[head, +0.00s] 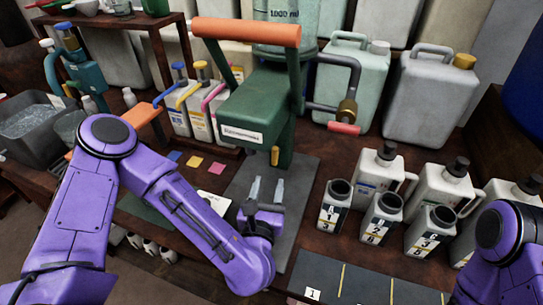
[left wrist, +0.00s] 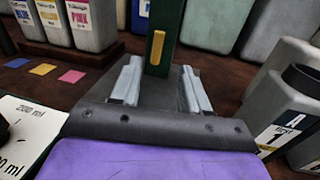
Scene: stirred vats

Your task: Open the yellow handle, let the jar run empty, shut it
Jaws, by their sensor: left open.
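A small yellow handle (head: 275,155) hangs upright on the front of a green stand (head: 253,112); it also shows in the left wrist view (left wrist: 157,47). Above the stand is a clear jar (head: 284,17) marked 1000 ml, cut off by the top edge; I cannot tell its fill. My left gripper (head: 266,190) is open and empty, just below and in front of the yellow handle, apart from it. In the left wrist view its two fingers (left wrist: 161,78) stand either side of the green post. My right gripper is out of view; only part of that arm shows.
A long orange lever (head: 245,32) crosses the stand's top. A bent pipe with a brass valve and red grip (head: 344,128) juts right. Several open grey bottles (head: 335,206) stand to the right, pump bottles (head: 197,108) to the left. A grey mat (head: 300,175) lies under the stand.

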